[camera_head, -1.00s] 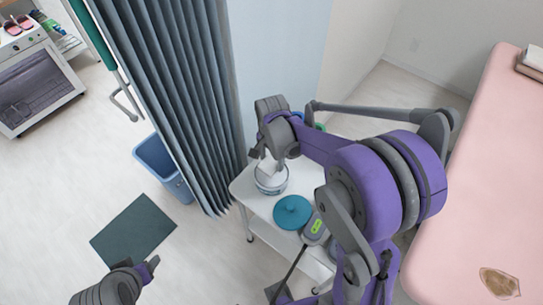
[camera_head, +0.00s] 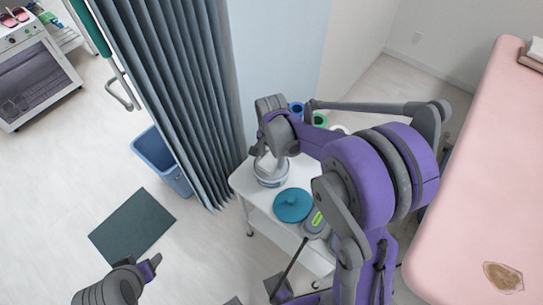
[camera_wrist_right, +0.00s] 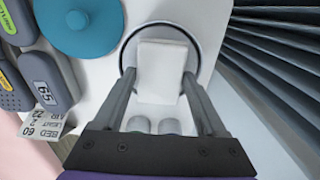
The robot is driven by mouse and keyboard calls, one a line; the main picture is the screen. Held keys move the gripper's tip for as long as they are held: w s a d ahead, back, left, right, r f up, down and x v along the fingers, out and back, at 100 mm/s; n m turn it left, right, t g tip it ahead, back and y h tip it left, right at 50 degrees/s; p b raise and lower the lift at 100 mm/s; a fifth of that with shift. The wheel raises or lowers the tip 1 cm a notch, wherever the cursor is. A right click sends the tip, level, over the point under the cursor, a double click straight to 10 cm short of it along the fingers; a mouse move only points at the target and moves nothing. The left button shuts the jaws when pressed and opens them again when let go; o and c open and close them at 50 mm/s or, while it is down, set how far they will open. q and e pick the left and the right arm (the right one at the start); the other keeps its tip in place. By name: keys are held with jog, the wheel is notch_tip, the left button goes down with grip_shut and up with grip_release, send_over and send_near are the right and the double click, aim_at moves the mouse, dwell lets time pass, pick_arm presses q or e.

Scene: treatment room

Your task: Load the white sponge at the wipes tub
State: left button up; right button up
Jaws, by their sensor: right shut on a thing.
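The white sponge (camera_wrist_right: 162,72) is between the fingers of my right gripper (camera_wrist_right: 160,85), which is shut on it. In the wrist view the sponge lies over the round opening of the wipes tub (camera_wrist_right: 198,32); how deep it sits cannot be told. In the head view the tub (camera_head: 271,180) stands on the white trolley, with my right gripper (camera_head: 268,158) directly above it, partly hiding the sponge. My left gripper (camera_head: 142,268) is low at the left, over the floor and far from the tub; its finger gap is unclear.
The teal lid (camera_head: 293,205) lies beside the tub on the trolley (camera_head: 246,184), with grey devices (camera_wrist_right: 55,80) near it. A folded curtain (camera_head: 180,90) hangs close on the left, above a blue bin (camera_head: 158,158). A pink bed (camera_head: 480,180) stands right.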

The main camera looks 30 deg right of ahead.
aim_at(271, 159)
pick_arm(q)
jog(key=shift+s+f+b, duration=0.2)
jog(key=shift+f+b, duration=0.35)
jog(key=shift+f, duration=0.05)
pick_arm(e)
jog(key=shift+s+f, duration=0.1)
jog(key=shift+f, duration=0.5)
dwell(1.1)
jog(key=shift+r+p, duration=1.95)
jog(key=shift+r, duration=1.65)
pick_arm(q)
jog(key=r, duration=0.1)
jog(key=w+r, duration=0.1)
jog(key=r, duration=0.2)
jog(key=shift+w+r, duration=0.3)
jog(key=shift+r, duration=0.1)
pick_arm(e)
jog(key=shift+f, duration=0.1)
